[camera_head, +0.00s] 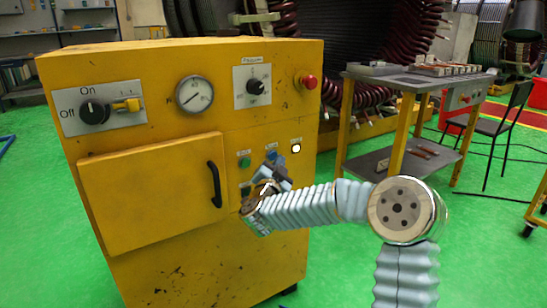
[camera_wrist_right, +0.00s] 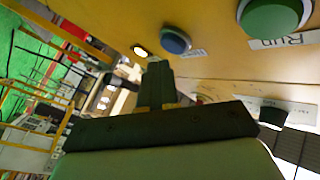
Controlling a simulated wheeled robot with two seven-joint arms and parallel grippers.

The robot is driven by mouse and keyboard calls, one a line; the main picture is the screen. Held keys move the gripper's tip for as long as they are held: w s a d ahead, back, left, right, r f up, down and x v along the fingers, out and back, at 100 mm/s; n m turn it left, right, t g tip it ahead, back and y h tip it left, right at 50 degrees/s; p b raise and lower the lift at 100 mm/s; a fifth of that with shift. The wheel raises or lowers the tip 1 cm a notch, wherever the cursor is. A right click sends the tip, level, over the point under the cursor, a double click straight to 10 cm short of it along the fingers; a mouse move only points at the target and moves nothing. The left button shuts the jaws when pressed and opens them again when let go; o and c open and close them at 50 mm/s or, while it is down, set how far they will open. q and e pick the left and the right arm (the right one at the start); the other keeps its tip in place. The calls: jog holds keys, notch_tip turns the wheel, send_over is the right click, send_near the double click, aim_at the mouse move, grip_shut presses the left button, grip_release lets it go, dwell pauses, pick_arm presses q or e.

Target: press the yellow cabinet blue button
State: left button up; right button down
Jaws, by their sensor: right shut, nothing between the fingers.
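The yellow cabinet (camera_head: 150,250) stands at the left in the head view. Its blue button (camera_wrist_right: 175,40) shows in the wrist view, between a green button (camera_wrist_right: 275,16) and a small lit white lamp (camera_wrist_right: 140,51). In the head view the blue button is mostly hidden by my gripper. My right gripper (camera_head: 274,167) is at the cabinet front, near the button row. In the wrist view its fingers (camera_wrist_right: 157,72) are shut and empty, with the tips close below the blue button; I cannot tell whether they touch it. My left gripper is out of view.
The cabinet door has a black handle (camera_head: 214,185) left of my gripper. A red knob (camera_head: 308,81), a black selector (camera_head: 254,86) and a gauge (camera_head: 195,94) sit above. A workbench (camera_head: 417,80) stands to the right. The green floor between is clear.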

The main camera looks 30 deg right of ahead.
jog(key=shift+w, duration=0.15)
jog(key=shift+w, duration=0.3)
jog(key=shift+w, duration=0.35)
dwell(0.8)
jog(key=shift+s+b, duration=0.1)
jog(key=shift+b, duration=0.25)
jog(key=shift+s+b, duration=0.35)
jog(key=shift+s, duration=0.35)
jog(key=s+b, duration=0.2)
jog(key=s, duration=0.3)
jog(key=shift+d, duration=0.2)
